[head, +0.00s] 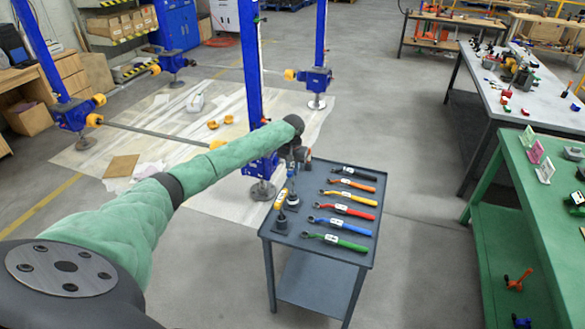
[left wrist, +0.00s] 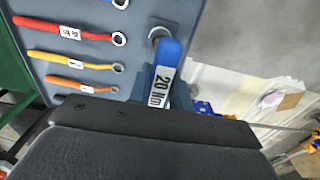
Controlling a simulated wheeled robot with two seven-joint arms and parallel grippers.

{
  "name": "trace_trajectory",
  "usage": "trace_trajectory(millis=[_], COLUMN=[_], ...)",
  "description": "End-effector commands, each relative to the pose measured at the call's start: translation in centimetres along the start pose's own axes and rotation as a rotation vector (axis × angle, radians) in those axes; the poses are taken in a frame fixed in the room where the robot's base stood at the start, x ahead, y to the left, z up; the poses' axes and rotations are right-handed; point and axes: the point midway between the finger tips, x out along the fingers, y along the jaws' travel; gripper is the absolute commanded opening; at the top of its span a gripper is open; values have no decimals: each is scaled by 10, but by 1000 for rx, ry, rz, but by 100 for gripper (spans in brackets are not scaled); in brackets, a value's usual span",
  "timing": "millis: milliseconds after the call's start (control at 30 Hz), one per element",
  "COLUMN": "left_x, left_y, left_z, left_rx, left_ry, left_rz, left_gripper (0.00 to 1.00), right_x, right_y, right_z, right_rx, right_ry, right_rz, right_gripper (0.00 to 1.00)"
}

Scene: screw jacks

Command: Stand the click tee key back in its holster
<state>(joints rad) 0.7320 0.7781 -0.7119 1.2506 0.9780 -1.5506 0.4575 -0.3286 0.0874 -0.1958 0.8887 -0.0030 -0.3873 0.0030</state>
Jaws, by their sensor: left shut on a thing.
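My left gripper (head: 296,164) is over the far left corner of the grey tool cart (head: 310,258). It is shut on the blue-handled key labelled 20 Nm, which also shows in the left wrist view (left wrist: 165,75) directly in front of the gripper body. In the head view the blue key (head: 291,173) is small and partly hidden by the gripper. Two dark round holsters stand on the cart's left side, a near one (head: 281,224) and a far one (head: 292,200). A yellow-orange handle (head: 280,199) with a white label is above the near holster. Whether the blue key touches a holster is unclear.
Several torque wrenches lie in a row on the cart's right, including a red one (head: 346,211), a blue one (head: 340,225) and a green one (head: 336,241). A blue jack post (head: 254,90) stands close behind my left arm. A green bench (head: 545,190) is at right.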

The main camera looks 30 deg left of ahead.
Motion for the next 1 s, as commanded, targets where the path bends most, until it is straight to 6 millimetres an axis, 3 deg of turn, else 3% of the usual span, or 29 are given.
trace_trajectory(millis=[1000], left_x=[33], left_y=[0], left_z=[0], left_rx=[0], left_ry=[0], left_rz=[0], left_gripper=[0], right_x=[7], right_y=[0], right_z=[1], right_rx=[0], right_ry=[0], right_rz=[0], right_gripper=[36])
